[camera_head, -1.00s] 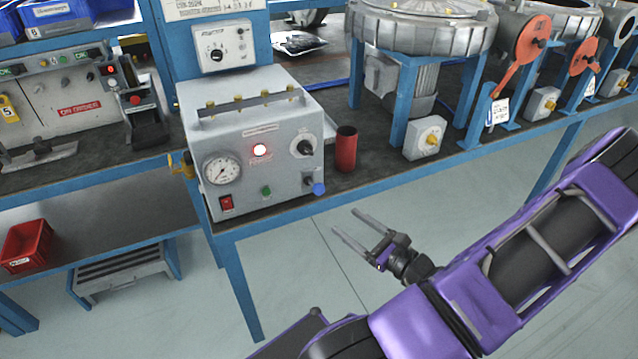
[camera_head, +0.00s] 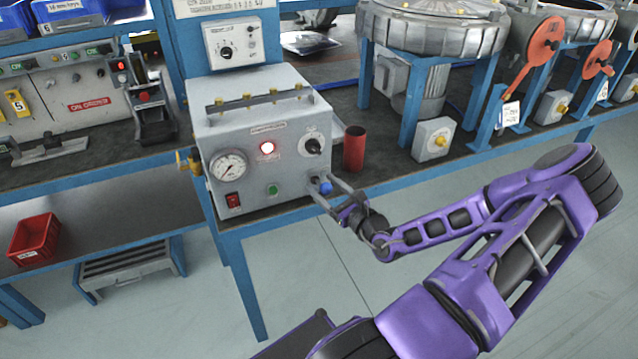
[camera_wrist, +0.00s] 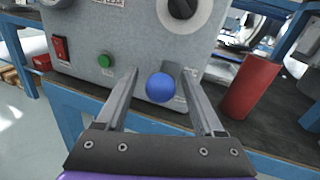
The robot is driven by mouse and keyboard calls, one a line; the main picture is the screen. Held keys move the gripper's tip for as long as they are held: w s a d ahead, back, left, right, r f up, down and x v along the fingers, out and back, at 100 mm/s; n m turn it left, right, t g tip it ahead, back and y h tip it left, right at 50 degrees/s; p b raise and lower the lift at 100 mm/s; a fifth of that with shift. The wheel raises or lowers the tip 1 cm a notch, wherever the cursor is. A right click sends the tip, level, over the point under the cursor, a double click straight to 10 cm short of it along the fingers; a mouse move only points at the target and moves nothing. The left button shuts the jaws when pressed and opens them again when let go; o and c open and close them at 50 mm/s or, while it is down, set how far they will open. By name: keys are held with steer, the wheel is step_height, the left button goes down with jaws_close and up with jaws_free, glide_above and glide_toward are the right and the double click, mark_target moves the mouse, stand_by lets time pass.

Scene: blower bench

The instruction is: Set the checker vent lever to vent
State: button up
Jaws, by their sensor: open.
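My gripper (camera_head: 331,194) is open at the lever. It also shows in the wrist view (camera_wrist: 163,100). Whether a finger touches the ball I cannot tell.
A red cylinder (camera_head: 354,148) stands on the bench just right of the checker, and also right of the fingers in the wrist view (camera_wrist: 250,87). The blue bench frame (camera_head: 240,285) runs below.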

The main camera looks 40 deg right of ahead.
steer(key=shift+w, duration=1.15)
jaws_close()
stand_by(0.6)
